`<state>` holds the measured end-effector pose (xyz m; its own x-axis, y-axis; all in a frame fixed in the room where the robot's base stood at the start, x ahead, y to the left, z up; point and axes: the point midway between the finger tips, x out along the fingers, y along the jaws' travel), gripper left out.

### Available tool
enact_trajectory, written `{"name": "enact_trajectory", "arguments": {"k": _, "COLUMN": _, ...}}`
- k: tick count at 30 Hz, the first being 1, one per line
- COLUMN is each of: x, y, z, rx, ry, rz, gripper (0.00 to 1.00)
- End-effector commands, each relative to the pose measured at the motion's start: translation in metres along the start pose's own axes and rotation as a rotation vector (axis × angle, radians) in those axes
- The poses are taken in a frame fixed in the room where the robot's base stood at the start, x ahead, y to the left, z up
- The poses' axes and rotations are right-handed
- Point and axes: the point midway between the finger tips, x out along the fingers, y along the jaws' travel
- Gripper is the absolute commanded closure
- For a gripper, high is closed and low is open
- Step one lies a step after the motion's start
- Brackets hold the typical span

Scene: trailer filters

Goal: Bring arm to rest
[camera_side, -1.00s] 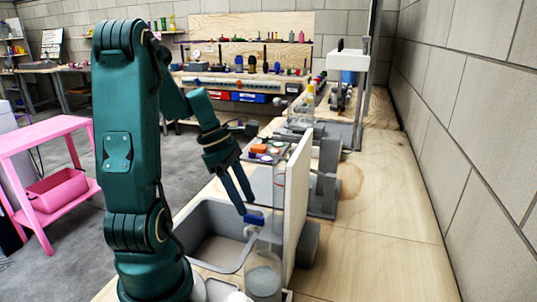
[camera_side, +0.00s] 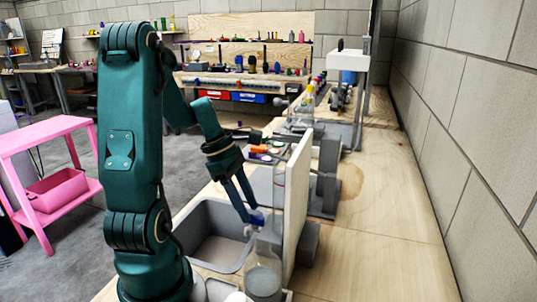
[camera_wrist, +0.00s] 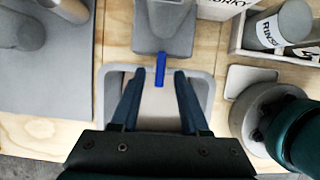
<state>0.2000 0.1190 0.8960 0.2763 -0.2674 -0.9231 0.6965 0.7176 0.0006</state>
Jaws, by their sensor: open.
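My gripper (camera_side: 249,214) is open and reaches down over the grey basin (camera_side: 186,213). In the wrist view my gripper (camera_wrist: 159,72) has its two dark blue fingers spread apart. A small blue handle (camera_side: 257,217) is at the fingertips. In the wrist view the blue handle (camera_wrist: 160,68) shows between the tips, with a gap on each side.
A clear bottle (camera_side: 264,278) stands below the handle. An upright pale panel (camera_side: 297,200) rises just right of the gripper. In the wrist view a bottle (camera_wrist: 267,30) lies in a tray at the upper right. Bare bench top (camera_side: 385,220) lies to the right.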

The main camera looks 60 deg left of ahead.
Motion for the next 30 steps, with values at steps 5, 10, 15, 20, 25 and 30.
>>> {"name": "enact_trajectory", "arguments": {"k": 5, "x": 0.016, "y": 0.002, "z": 0.000, "rx": 0.068, "ry": 0.002, "rz": -0.028, "gripper": 0.55}}
{"name": "enact_trajectory", "arguments": {"k": 10, "x": -0.006, "y": 0.004, "z": 0.000, "rx": 0.111, "ry": 0.003, "rz": -0.037, "gripper": 0.55}}
{"name": "enact_trajectory", "arguments": {"k": 15, "x": -0.026, "y": 0.004, "z": 0.000, "rx": 0.109, "ry": 0.002, "rz": -0.040, "gripper": 0.55}}
{"name": "enact_trajectory", "arguments": {"k": 20, "x": -0.032, "y": 0.004, "z": 0.000, "rx": 0.109, "ry": 0.002, "rz": -0.045, "gripper": 0.55}}
{"name": "enact_trajectory", "arguments": {"k": 25, "x": -0.031, "y": 0.003, "z": 0.000, "rx": 0.109, "ry": 0.001, "rz": -0.045, "gripper": 0.55}}
{"name": "enact_trajectory", "arguments": {"k": 30, "x": -0.028, "y": 0.003, "z": 0.000, "rx": 0.109, "ry": 0.000, "rz": -0.047, "gripper": 0.55}}
